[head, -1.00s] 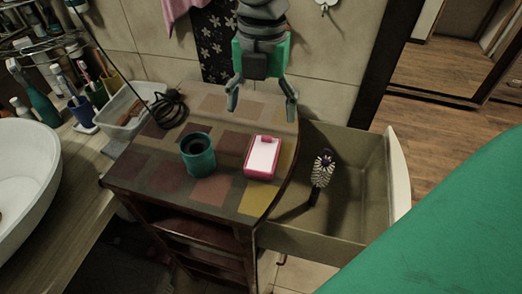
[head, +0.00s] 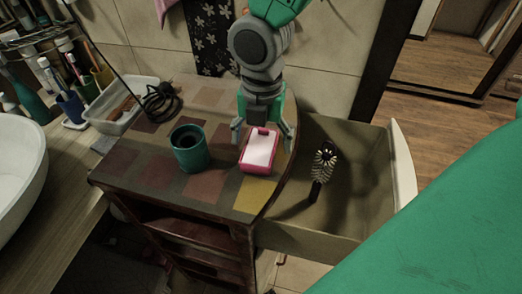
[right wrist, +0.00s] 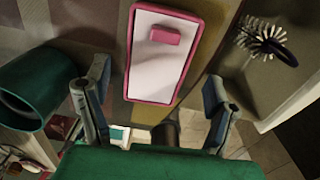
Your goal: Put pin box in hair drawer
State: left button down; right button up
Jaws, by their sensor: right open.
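The pin box (head: 259,151), pink with a white top, lies on the patchwork top of the cabinet (head: 203,187). It also shows in the right wrist view (right wrist: 160,70), ahead of the fingers. My right gripper (head: 264,138) is open above the box's far end, one finger to each side, not closed on it. In the right wrist view its fingers (right wrist: 158,108) are spread wide and empty. The hair drawer (head: 355,205) is pulled open to the right of the cabinet top. My left gripper is not in view.
A teal cup (head: 190,149) stands just left of the pin box; the right wrist view shows it close to the left finger (right wrist: 36,92). A coiled black cable (head: 161,101) and a white tray (head: 124,108) are at the back left. The drawer has bare floor around the brush.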

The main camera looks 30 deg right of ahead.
aim_at(344, 220)
jog(key=k+l+u, duration=0.3)
jog(key=l, duration=0.35)
jog(key=k+l+u, duration=0.3)
jog(key=k+l, duration=0.2)
jog(key=k, duration=0.1)
